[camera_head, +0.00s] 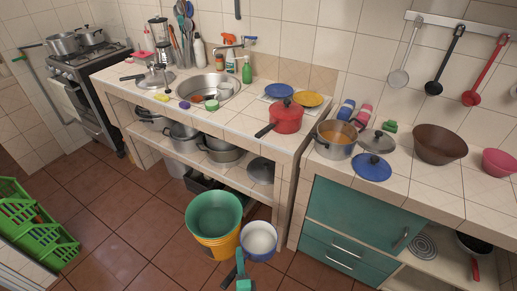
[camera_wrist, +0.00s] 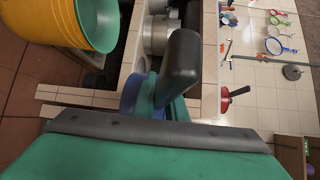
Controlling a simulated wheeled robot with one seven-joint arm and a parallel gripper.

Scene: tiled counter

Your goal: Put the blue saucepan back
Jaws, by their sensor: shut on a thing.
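The blue saucepan (camera_head: 262,256), blue outside and white inside, is upright with its opening facing up, in front of the counter in the head view. My gripper (camera_head: 241,272) is at its near side, shut on the saucepan around its handle. The grip itself is largely hidden by my green gripper parts.
Stacked green and yellow buckets (camera_head: 213,218) stand just left of the saucepan. A lower shelf (camera_head: 217,167) holds several metal pots. A teal cabinet (camera_head: 365,220) stands at right.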

